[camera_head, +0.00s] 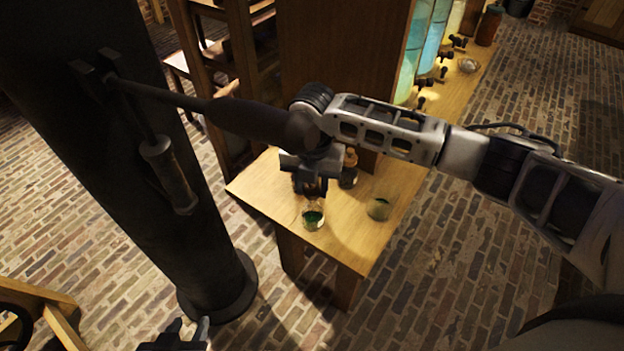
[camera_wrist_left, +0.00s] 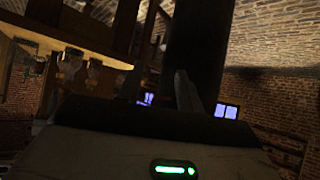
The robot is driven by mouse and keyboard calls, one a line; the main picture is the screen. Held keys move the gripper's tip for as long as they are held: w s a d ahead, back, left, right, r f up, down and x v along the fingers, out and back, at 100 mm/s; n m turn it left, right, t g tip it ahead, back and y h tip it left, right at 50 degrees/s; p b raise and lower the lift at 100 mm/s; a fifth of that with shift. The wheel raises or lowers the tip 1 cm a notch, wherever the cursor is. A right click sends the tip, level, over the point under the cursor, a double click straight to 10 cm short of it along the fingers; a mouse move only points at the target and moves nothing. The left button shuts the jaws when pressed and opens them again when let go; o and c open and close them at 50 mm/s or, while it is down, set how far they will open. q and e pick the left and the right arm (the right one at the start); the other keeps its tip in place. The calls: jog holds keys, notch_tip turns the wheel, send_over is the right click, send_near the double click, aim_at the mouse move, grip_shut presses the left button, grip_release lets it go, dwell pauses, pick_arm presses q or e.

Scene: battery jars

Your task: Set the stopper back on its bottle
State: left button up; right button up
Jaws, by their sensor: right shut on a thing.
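My right gripper (camera_head: 311,180) comes in from the right over the wooden table and points down. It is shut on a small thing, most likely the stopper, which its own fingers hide. A dark brown bottle (camera_head: 349,169) stands upright just right of the gripper, partly covered by the arm. Something dark and brownish shows right under the fingers; I cannot tell whether it is another bottle or whether it touches. My left gripper (camera_head: 187,333) is low at the bottom edge, open and empty; its parted fingers also show in the left wrist view (camera_wrist_left: 158,92).
A glass with green contents (camera_head: 313,218) stands near the front of the table (camera_head: 345,240), another glass (camera_head: 379,209) to its right. A dark column (camera_head: 150,180) rises at left. A wooden cabinet (camera_head: 335,75) stands behind; a bench (camera_head: 455,90) with large coloured jars runs at back right.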

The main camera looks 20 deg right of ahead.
notch_tip(320, 180, down, 3)
jog(key=shift+r+b, duration=0.15)
jog(key=shift+b, duration=0.9)
pick_arm(q)
jog(key=shift+w+d+f, duration=0.1)
jog(key=shift+d+f, duration=0.15)
jog(key=shift+f, duration=0.15)
jog(key=shift+w+r+p, duration=0.15)
jog(key=shift+r+p, duration=0.2)
jog(key=shift+p, duration=0.05)
jog(key=shift+r, duration=0.15)
pick_arm(e)
jog(key=shift+r+p, duration=0.1)
jog(key=shift+p, duration=0.25)
pick_arm(q)
jog(key=shift+r, duration=0.3)
jog(key=shift+s+f, duration=0.15)
jog(key=shift+s, duration=0.1)
jog(key=shift+r+p, duration=0.2)
jog(key=shift+p, duration=0.1)
pick_arm(e)
jog(key=shift+r, duration=0.15)
